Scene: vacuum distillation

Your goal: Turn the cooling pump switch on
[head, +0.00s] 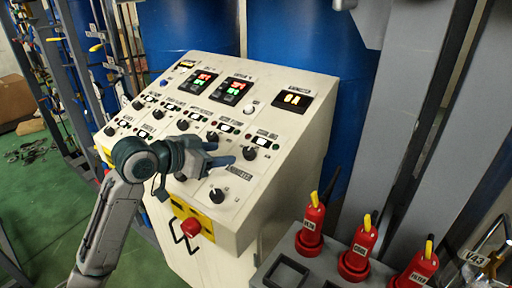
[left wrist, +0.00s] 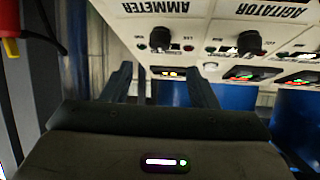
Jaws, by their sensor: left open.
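The sloped cream control panel (head: 262,185) carries rows of black rotary knobs under small labels in the head view. The labels are too small there to tell which knob is the cooling pump switch. My left gripper (head: 225,154) is open and empty over the lower right part of the panel, its fingers pointing right. It hides some of the panel behind it. In the left wrist view, my gripper's two fingers (left wrist: 158,78) stand apart with nothing between them. The panel there is upside down, with a knob (left wrist: 160,39) by the AMMETER label and another knob (left wrist: 249,43) by the AGITATOR label.
A red emergency button (head: 191,227) on yellow sits on the panel's front. Red bottles (head: 357,250) with yellow tips stand in a grey rack at lower right. Blue drums (head: 325,60) and grey posts (head: 455,130) stand behind. Green floor (head: 45,195) is at left.

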